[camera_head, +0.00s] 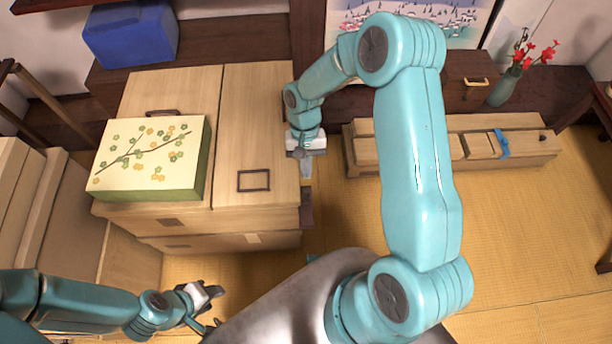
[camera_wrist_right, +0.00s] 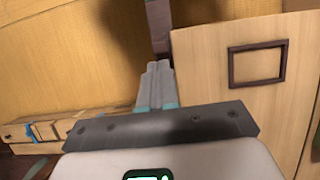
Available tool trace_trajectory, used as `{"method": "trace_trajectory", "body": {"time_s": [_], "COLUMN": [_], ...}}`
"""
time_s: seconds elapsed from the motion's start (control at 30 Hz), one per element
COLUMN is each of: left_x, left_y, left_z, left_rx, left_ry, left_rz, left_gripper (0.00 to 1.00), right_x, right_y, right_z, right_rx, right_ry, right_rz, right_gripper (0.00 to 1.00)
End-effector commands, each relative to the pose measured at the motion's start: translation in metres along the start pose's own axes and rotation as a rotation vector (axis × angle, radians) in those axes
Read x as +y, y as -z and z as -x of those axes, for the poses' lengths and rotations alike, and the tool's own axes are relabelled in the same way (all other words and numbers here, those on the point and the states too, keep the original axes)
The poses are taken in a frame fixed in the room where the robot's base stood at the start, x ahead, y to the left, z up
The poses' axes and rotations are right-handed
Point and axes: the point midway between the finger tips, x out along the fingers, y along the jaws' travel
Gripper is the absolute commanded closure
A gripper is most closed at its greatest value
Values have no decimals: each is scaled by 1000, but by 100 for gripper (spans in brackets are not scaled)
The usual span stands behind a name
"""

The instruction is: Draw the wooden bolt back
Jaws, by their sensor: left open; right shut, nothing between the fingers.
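A dark wooden piece, which looks like the bolt (camera_head: 306,208), sits at the right side of the pale wooden chest (camera_head: 255,215). In the right wrist view the dark bar (camera_wrist_right: 159,28) stands just beyond my fingertips; I cannot tell whether they touch it. My right gripper (camera_head: 307,168) is shut and empty, pointing down beside the chest's right edge. Its closed fingers also show in the right wrist view (camera_wrist_right: 157,85). My left gripper (camera_head: 212,322) is open and empty, low in front of the chest.
A floral-patterned box (camera_head: 150,190) stands on the chest's left part. A dark square frame (camera_head: 254,180) lies on its right part. A low wooden bench (camera_head: 530,150) with a blue tie (camera_head: 502,143) stands to the right. The tatami floor (camera_head: 530,230) there is clear.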

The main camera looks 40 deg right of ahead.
Motion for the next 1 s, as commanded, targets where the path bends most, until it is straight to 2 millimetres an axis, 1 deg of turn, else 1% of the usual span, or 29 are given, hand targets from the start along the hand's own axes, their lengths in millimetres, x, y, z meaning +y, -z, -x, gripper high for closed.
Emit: {"method": "trace_trajectory", "body": {"time_s": [0.03,0.2,0.3,0.4,0.57,1.0], "left_x": [1,1,2,2,2,2], "left_y": [0,0,0,0,0,0], "left_z": [2,4,5,5,5,5], "left_rx": [0,0,0,0,0,0], "left_ry": [0,0,0,0,0,0], "left_rz": [0,0,0,0,0,0], "left_gripper": [57,57,57,57,57,57], "right_x": [0,0,0,0,0,0], "right_y": [0,-2,-2,-3,-2,0], "right_z": [11,41,54,61,64,64], "right_rx": [4,3,3,0,0,0], "right_ry": [2,1,1,1,1,1], "right_rz": [1,2,1,1,1,1], "right_gripper": [100,100,100,100,100,100]}}
